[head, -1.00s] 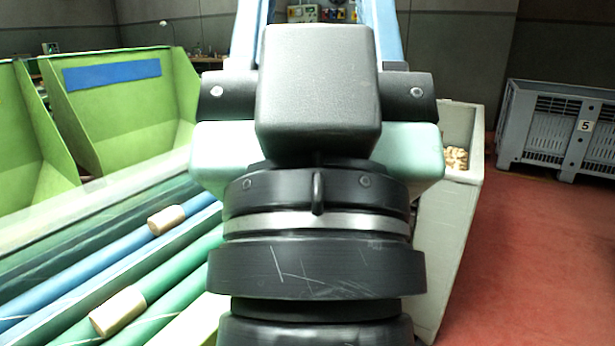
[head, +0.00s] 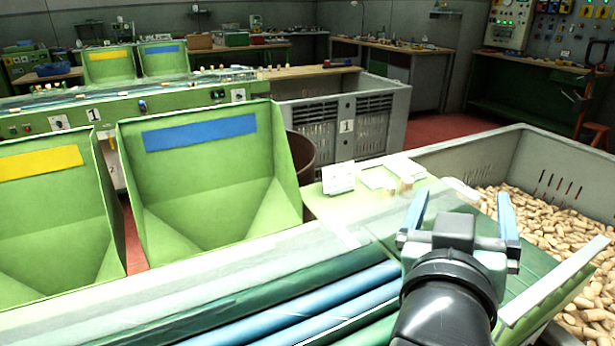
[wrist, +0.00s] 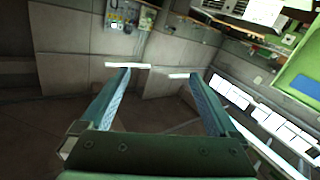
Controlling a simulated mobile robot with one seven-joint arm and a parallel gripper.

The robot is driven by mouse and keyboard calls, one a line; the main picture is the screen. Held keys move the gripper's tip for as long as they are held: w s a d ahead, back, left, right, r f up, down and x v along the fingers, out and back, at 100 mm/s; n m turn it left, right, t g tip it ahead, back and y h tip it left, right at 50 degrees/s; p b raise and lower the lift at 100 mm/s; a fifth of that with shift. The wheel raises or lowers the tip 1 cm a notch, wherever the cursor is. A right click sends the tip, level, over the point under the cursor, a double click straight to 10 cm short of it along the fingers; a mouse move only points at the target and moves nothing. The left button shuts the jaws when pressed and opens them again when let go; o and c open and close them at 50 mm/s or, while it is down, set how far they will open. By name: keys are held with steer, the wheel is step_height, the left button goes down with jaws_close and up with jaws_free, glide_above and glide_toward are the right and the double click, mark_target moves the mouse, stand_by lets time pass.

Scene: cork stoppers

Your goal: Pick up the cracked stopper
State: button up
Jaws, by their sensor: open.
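My gripper (head: 462,195) is raised over the right end of the roller table, its two blue fingers wide apart. It also shows in the wrist view (wrist: 159,74), open and with nothing between the fingers. Two small cork stoppers, a left one (head: 391,189) and a right one (head: 406,185), stand on the pale green ledge (head: 437,187) at the table's far end, beyond the gripper and to its left. They are too small for me to see a crack. No stopper shows on the visible part of the blue and green rollers (head: 330,300); my arm hides some of them.
A grey crate (head: 455,150) full of corks (head: 560,225) stands at the right. Two green chutes, one with a yellow label (head: 40,163) and one with a blue label (head: 200,132), are at the left. A white card (head: 338,178) stands on the ledge.

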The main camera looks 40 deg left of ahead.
steer(key=s+a+f+n+g+p, duration=0.5)
steer(key=a+g+p, duration=0.3)
steer(key=p, duration=0.6)
steer(key=s+f+n+g+h+p, duration=0.3)
steer(key=s+g+p, duration=0.6)
steer(key=s+p, duration=0.65)
steer(key=shift+n, duration=0.3)
steer(key=f, duration=0.2)
steer(key=s+a+f, duration=0.1)
steer(key=f, duration=0.2)
steer(key=f+b, duration=0.1)
steer(key=f, duration=0.1)
steer(key=shift+s+a+f, duration=0.15)
steer(key=shift+a+f+p, duration=0.15)
steer(key=shift+f+p, duration=0.05)
steer(key=shift+f, duration=1.15)
steer(key=shift+a+f+p, duration=0.15)
steer(key=shift+f, duration=1.2)
steer(key=c, duration=1.4)
steer(key=shift+r, duration=0.1)
